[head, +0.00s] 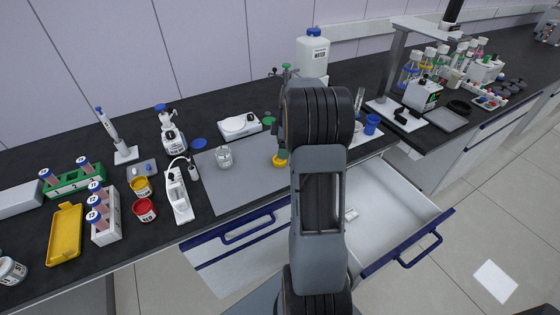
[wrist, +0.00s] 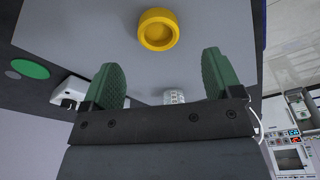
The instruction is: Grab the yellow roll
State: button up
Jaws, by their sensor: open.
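The yellow roll (wrist: 158,29) is a short ring with a round recess, seen from above on the grey mat (wrist: 100,30) in the wrist view. In the head view, the yellow roll (head: 279,162) is partly hidden by my arm. My gripper (wrist: 161,62) is open and empty, with its green fingers apart. In the wrist picture the roll lies beyond the fingertips, roughly centred between them, and apart from both.
A glass beaker (head: 224,156) stands on the mat left of the roll. A white scale (head: 240,125) and a large white bottle (head: 312,55) stand behind. An open drawer (head: 390,205) juts out at the right. The mat between beaker and roll is clear.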

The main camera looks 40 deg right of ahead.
aim_at(280, 161)
jog(key=shift+w+a+f+p, duration=0.1)
jog(key=shift+f+p, duration=0.05)
jog(key=shift+f, duration=0.9)
jog(key=shift+w+a+f+p, duration=0.1)
jog(key=shift+a+f+p, duration=0.05)
jog(key=shift+f, duration=0.95)
jog(key=shift+w+a+f+p, duration=0.1)
jog(key=shift+f+p, duration=0.05)
jog(key=shift+f, duration=0.9)
jog(key=shift+c, duration=0.5)
jog(key=c, duration=0.9)
